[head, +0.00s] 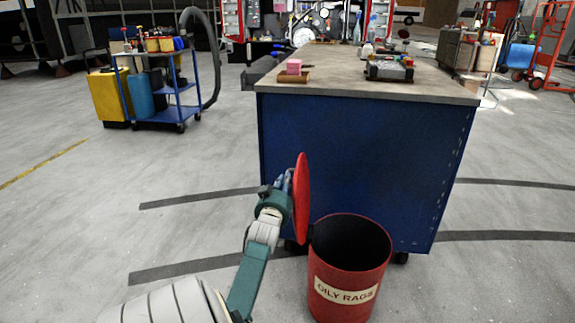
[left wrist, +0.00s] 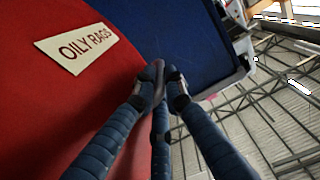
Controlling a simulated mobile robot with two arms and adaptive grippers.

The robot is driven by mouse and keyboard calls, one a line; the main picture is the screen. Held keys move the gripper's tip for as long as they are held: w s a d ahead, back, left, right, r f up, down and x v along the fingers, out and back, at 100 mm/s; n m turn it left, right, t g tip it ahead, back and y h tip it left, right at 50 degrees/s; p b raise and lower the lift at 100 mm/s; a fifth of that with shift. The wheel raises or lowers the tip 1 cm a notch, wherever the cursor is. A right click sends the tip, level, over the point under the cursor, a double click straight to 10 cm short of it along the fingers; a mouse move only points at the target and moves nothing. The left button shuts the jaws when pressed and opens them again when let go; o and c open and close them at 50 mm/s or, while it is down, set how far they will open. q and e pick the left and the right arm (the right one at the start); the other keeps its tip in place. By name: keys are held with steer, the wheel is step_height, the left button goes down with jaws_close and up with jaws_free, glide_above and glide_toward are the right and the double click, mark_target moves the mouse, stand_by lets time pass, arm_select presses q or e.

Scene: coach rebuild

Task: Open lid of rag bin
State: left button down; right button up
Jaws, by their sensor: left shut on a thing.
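The rag bin (head: 345,294) is a red round can with an "OILY RAGS" label, standing on the floor at the front of the blue workbench. Its mouth is uncovered and its inside looks dark. The red lid (head: 302,198) stands nearly upright, edge-on, at the left side of the bin's mouth. My left gripper (head: 284,181) is at the lid's left face. In the left wrist view, the fingers (left wrist: 161,76) are shut on a small part beside a red surface labelled "OILY RAGS"; the fingers partly hide that part. My right gripper is not in view.
The blue workbench (head: 360,160) stands just behind the bin, with a pink block (head: 294,67) and a tray of parts (head: 389,70) on top. A blue cart (head: 160,90) stands at the far left. The floor to the left is clear.

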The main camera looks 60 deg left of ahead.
mark_target(295, 198)
arm_select(q)
steer(key=shift+f, duration=0.35)
steer(key=c, duration=1.8)
jaws_free()
steer(key=shift+d, duration=0.1)
steer(key=shift+c, duration=0.2)
steer(key=shift+r, duration=0.1)
steer(key=shift+r, duration=0.1)
steer(key=v, duration=1.2)
